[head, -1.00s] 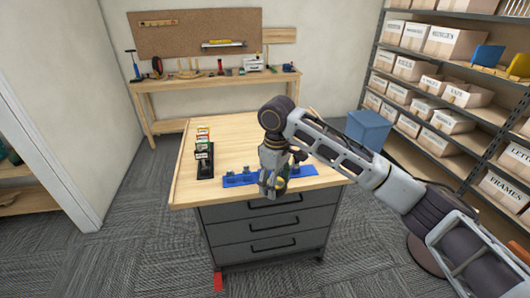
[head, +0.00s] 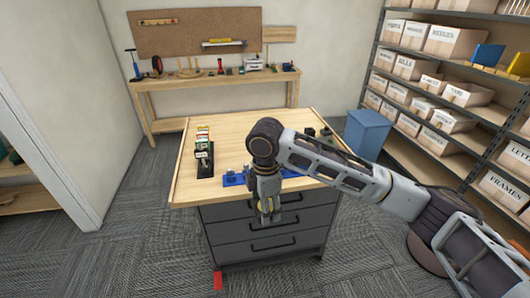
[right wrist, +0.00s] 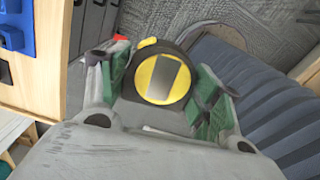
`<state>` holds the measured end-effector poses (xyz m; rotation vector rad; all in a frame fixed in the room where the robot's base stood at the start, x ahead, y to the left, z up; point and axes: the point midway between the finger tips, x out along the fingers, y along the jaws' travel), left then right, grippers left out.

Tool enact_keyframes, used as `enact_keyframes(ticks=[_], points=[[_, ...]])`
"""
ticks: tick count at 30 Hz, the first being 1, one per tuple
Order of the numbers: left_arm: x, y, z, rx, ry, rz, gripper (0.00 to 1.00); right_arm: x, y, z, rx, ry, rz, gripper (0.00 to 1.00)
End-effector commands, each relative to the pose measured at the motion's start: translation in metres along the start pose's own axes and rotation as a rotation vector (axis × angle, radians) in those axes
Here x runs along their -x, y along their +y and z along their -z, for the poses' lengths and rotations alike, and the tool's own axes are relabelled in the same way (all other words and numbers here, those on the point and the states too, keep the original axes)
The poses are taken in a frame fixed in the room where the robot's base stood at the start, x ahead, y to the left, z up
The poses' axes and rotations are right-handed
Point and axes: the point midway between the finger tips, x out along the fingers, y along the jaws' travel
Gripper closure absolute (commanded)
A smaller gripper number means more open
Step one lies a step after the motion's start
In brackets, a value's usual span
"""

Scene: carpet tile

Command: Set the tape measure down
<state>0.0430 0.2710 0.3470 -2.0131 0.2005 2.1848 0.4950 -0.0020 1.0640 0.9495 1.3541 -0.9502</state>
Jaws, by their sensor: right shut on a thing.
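The tape measure (right wrist: 162,78) is black and yellow with a grey centre, and shows between the green-padded fingers of my right gripper (right wrist: 160,85) in the right wrist view. The gripper is shut on it. In the head view my right gripper (head: 270,213) hangs low at the front edge of the wooden workbench top (head: 222,131), in front of the drawers. A little yellow of the tape measure shows at its fingers; the rest is hidden. My left gripper is not in view.
A blue holder (head: 233,179) lies on the bench near its front edge, partly behind my right arm. A black rack (head: 205,160) with several items stands at the left. The bench's middle back is clear. Dark drawers (head: 255,225) are below the top.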

Motion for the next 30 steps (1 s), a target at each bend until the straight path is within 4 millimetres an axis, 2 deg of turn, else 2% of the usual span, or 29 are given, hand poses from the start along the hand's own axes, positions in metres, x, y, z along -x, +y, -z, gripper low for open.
enact_keyframes(ticks=[15,30], points=[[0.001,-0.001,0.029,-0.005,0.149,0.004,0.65,0.001,-0.006,0.006,0.426,0.000,-0.001,0.68],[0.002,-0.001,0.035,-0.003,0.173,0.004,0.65,0.001,-0.005,0.006,0.598,0.000,-0.001,0.68]])
